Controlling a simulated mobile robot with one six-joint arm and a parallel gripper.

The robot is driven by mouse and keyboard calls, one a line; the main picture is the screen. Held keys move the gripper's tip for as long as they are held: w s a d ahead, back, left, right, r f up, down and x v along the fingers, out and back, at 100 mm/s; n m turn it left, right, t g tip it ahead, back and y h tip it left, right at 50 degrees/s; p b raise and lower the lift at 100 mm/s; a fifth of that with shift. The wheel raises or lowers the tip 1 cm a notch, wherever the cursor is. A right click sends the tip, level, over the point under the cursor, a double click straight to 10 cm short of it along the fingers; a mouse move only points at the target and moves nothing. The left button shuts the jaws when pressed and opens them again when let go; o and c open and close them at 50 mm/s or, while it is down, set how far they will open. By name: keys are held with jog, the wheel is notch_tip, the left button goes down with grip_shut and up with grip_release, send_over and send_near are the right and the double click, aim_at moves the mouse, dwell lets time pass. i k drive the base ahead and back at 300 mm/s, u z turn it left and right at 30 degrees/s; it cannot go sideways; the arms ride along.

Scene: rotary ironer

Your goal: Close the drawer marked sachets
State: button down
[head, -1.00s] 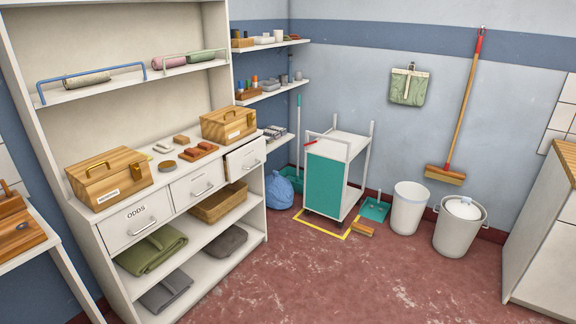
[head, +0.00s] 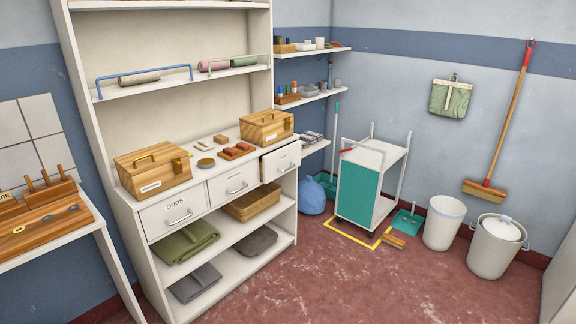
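A white cabinet (head: 207,153) holds a row of three drawers under its worktop. The left drawer (head: 172,215) reads "ODDS" and looks shut. The middle drawer (head: 235,184) looks shut; its marking is too small to read. The right drawer (head: 281,163) stands pulled out a little from the cabinet front; its marking cannot be read from here, so I cannot tell by lettering which one is sachets. Each drawer has a metal handle. My gripper is not in view.
Wooden boxes (head: 152,172) and small items stand on the worktop. A wooden tool board lies on a table (head: 77,239) at left. A trolley (head: 372,178), a blue bag (head: 311,196) and bins (head: 443,222) stand at right. The red floor (head: 330,285) before the cabinet is clear.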

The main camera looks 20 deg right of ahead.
aim_at(278, 162)
jog(key=z, duration=0.1)
jog(key=i, duration=1.85)
jog(key=u, duration=0.5)
